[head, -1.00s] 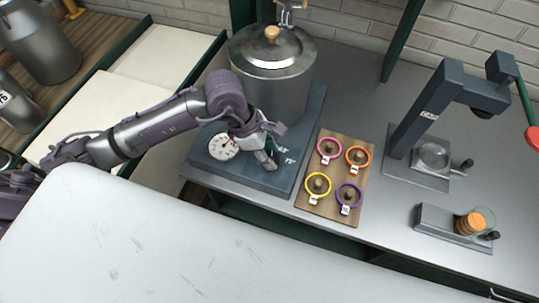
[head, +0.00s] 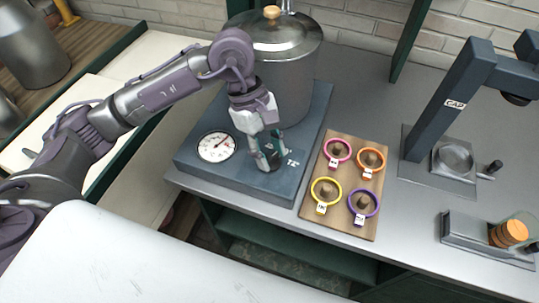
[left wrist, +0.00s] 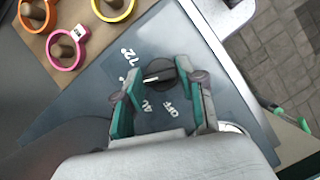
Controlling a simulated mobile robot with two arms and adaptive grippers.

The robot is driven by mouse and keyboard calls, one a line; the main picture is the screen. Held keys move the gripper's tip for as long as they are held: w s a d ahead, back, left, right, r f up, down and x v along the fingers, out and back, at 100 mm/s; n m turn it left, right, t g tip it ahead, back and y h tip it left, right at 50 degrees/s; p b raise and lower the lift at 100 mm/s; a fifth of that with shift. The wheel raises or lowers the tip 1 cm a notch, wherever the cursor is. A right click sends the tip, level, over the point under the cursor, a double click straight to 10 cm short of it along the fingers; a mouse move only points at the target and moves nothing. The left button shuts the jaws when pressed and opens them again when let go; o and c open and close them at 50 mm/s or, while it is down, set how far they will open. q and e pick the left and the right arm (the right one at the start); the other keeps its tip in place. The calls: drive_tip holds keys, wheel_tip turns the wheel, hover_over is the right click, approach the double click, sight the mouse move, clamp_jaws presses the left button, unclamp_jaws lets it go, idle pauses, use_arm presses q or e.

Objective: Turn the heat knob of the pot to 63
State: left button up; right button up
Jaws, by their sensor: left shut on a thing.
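The pot (head: 285,80), a tall metal vessel with a lid and wooden knob, stands on a blue-grey heater base (head: 190,170). My left gripper (head: 267,160) points down at the base's front, right of the dial. In the left wrist view its fingers are shut on the black heat knob (left wrist: 157,75), one on each side. The knob's white pointer mark points left in that view. White labels surround it; one reads OFF, others are hard to read. My right gripper is out of view.
A wooden board (head: 345,225) with several coloured rings on pegs lies right of the base. A dark capping press (head: 450,105) stands further right, with a small holder of orange discs (head: 513,233) in front. The counter between is clear.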

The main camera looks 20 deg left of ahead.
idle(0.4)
use_arm(q)
drive_tip(key=o, duration=1.1)
drive_tip(key=shift+o, duration=0.2)
drive_tip(key=v, duration=1.2)
